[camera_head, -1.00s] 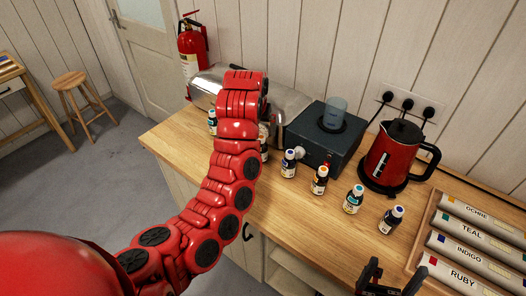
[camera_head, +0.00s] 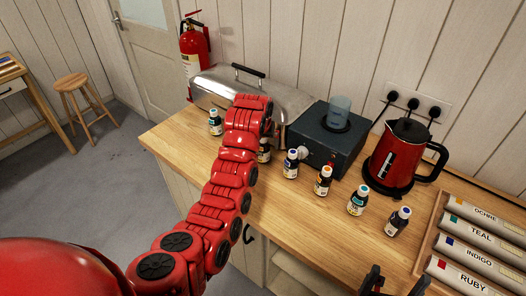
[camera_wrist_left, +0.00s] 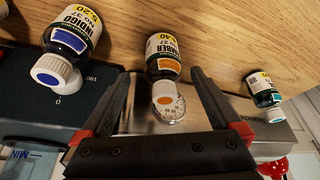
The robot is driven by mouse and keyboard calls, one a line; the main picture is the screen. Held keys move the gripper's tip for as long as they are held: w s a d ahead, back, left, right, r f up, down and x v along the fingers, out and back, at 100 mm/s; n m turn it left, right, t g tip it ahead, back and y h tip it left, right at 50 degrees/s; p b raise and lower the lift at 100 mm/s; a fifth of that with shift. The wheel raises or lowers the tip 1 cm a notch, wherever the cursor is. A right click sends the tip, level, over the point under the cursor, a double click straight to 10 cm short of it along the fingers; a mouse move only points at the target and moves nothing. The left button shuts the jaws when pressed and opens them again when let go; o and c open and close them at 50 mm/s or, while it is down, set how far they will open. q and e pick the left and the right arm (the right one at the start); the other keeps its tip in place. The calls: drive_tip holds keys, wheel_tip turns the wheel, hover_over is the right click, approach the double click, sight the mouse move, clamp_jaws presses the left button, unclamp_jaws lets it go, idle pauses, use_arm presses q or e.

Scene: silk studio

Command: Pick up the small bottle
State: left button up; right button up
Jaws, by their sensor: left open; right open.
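Several small dark bottles stand in a row on the wooden counter. The amber bottle (camera_head: 264,150), with a white cap, is partly hidden by my left arm in the head view. In the left wrist view the amber bottle (camera_wrist_left: 163,57) appears between the spread fingertips of my left gripper (camera_wrist_left: 160,75), which is open and empty. My arm hides this gripper in the head view. The indigo bottle (camera_wrist_left: 72,36) is on one side of it and a teal-capped bottle (camera_wrist_left: 263,90) on the other. My right gripper (camera_head: 391,283) is open and empty at the bottom of the head view.
A metal steamer (camera_head: 210,88) and a dark box (camera_head: 335,135) stand behind the bottles. A red kettle (camera_head: 395,155) is right of the box. A tray of labelled tubes (camera_head: 437,215) lies at the right. The front counter strip is mostly clear.

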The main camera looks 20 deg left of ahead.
sight(263, 148)
use_arm(q)
drive_tip(key=shift+w+a+f+p, duration=0.1)
drive_tip(key=shift+f+p, duration=0.2)
drive_tip(key=shift+p, duration=0.1)
drive_tip(key=shift+p+x, duration=0.75)
drive_tip(key=shift+x, duration=1.45)
drive_tip(key=shift+a, duration=0.2)
clamp_jaws()
